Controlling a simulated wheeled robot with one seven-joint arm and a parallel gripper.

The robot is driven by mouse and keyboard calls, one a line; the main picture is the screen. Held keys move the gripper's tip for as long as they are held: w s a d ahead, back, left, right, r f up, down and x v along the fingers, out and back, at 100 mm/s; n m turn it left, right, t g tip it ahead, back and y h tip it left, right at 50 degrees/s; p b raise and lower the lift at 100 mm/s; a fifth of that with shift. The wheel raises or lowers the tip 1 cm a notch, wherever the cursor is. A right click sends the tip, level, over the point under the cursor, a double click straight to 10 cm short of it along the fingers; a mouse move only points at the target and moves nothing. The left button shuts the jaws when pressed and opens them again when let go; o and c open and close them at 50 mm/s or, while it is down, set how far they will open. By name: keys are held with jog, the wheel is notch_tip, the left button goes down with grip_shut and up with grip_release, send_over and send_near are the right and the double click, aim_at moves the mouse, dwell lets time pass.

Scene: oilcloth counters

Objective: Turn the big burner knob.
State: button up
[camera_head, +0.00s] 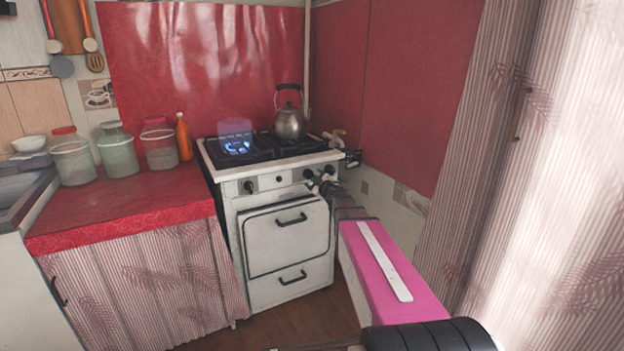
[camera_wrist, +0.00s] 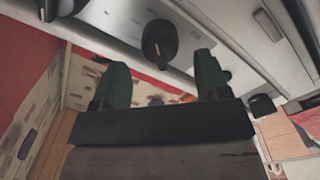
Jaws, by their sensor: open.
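The white stove (camera_head: 290,234) has black knobs along its front panel. One knob (camera_head: 249,187) is at the panel's left; others are at its right, by my gripper (camera_head: 317,181), which partly covers that area. In the wrist view, my gripper (camera_wrist: 162,78) is open, with green fingertips apart and nothing between them. A black knob (camera_wrist: 159,42) lies just ahead, roughly centred between the fingertips; I see no contact. Another knob (camera_wrist: 262,105) is beyond the right finger, and a dark knob-like part (camera_wrist: 55,8) is at the top left. I cannot tell which knob is the big burner's.
A blue flame (camera_head: 237,147) burns on the left burner. A kettle (camera_head: 290,122) stands at the back right of the hob. The oven handle (camera_head: 291,219) juts out below the panel. A red counter (camera_head: 125,209) with jars is on the left; a curtain (camera_head: 560,180) hangs on the right.

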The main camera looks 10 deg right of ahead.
jog(key=v, duration=0.7)
jog(key=shift+s, duration=0.25)
jog(key=shift+d, duration=0.15)
dwell(1.5)
